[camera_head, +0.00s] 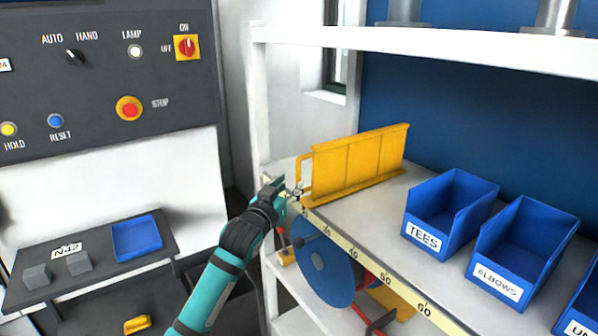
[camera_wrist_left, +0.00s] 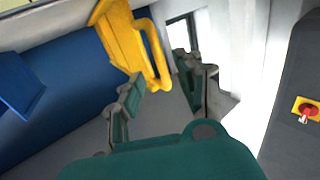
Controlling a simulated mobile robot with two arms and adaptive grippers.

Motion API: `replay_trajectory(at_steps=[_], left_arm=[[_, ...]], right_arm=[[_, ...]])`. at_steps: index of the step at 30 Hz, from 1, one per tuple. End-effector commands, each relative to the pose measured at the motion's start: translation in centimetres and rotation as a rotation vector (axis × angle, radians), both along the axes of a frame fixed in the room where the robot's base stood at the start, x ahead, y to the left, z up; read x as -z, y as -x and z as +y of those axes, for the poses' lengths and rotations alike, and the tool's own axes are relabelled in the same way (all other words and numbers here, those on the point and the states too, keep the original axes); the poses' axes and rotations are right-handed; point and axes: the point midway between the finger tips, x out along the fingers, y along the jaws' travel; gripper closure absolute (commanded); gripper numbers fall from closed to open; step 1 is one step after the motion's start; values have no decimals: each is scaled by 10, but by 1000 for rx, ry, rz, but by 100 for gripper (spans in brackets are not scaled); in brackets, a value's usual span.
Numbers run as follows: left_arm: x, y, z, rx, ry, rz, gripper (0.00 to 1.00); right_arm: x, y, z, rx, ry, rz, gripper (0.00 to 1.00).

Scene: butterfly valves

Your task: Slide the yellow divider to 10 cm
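The yellow divider (camera_head: 358,166) stands upright on the white shelf, near its left end. Its looped handle (camera_head: 302,174) faces the shelf's front left. A number scale (camera_head: 368,266) runs along the shelf's front edge; 40, 50 and 60 read to the right of the divider, while the small marks by its front end are hard to read. My left gripper (camera_head: 284,187) is just left of the handle. In the left wrist view my left gripper (camera_wrist_left: 160,78) has its fingers apart, with the divider's handle (camera_wrist_left: 158,68) appearing between their tips; I see no closed grip on it. My right gripper is not in view.
Blue bins marked TEES (camera_head: 443,218) and ELBOWS (camera_head: 520,256) stand on the shelf right of the divider, with bare shelf between. A white shelf post (camera_head: 258,105) rises behind my gripper. A control panel (camera_head: 95,85) is at left. A blue disc (camera_head: 322,266) is below the shelf.

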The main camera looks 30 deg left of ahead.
Motion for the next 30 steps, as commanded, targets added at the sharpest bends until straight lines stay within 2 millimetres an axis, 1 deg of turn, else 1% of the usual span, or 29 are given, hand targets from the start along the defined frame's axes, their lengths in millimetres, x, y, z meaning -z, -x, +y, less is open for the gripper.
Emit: replay_trajectory(at_steps=[1, 3, 6, 9, 15, 23, 26, 30], left_arm=[[-3, -12, 3, -2, 1, 1, 64], [-3, -25, 5, -1, 2, 2, 64], [-2, -41, 8, 0, 1, 1, 64], [-1, -53, 11, -1, 2, 1, 64], [0, -64, 12, 0, 0, 1, 64], [1, -65, 12, 1, 0, 0, 64], [1, -65, 12, 1, 0, 0, 74], [0, -65, 13, 0, 0, 0, 92]], right_arm=[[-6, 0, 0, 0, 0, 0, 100], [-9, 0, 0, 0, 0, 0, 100], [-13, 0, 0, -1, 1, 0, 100], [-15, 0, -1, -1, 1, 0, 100], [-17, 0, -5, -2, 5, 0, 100], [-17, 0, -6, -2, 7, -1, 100], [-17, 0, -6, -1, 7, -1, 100], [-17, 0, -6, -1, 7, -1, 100]])
